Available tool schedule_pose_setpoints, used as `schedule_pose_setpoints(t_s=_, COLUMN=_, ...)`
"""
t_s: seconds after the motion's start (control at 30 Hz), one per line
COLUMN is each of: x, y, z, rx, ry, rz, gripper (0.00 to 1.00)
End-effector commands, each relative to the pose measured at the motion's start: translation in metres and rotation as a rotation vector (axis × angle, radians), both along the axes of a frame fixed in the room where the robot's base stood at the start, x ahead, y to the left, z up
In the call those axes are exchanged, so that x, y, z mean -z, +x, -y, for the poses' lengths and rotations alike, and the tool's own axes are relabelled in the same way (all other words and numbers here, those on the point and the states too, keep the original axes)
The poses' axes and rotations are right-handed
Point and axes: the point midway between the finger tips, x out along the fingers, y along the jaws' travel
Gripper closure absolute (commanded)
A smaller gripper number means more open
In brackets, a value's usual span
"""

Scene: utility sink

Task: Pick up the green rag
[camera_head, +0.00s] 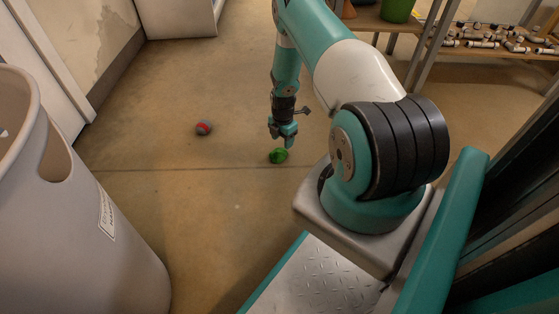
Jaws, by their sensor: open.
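A small crumpled green rag (278,156) lies on the brown concrete floor near the middle of the view. My gripper (283,143) points down right at the rag, with its fingertips at the rag's upper edge in the picture. The gripper is open. From this view I cannot tell whether the fingers touch the rag or are just above or behind it. No other view shows the space between the fingers.
A red and grey ball-like object (204,128) lies on the floor to the left. A large grey bin (80,230) stands at the left front. A shelf (480,48) with pipe fittings stands at the back right. The floor around the rag is clear.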

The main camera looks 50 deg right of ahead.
Motion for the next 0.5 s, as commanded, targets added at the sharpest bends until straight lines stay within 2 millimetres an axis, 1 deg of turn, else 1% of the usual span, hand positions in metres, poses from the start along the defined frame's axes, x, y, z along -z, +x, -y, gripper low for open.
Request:
schedule_pose_setpoints(t_s=0.03, x=0.009, y=0.000, z=0.000, rx=0.000, ry=0.000, rz=0.000, gripper=0.43)
schedule_pose_setpoints(t_s=0.27, x=0.018, y=0.001, z=-0.001, rx=0.000, ry=0.000, rz=0.000, gripper=0.43)
schedule_pose_setpoints(t_s=0.5, x=0.049, y=0.003, z=-0.004, rx=0.000, ry=0.001, rz=-0.001, gripper=0.43)
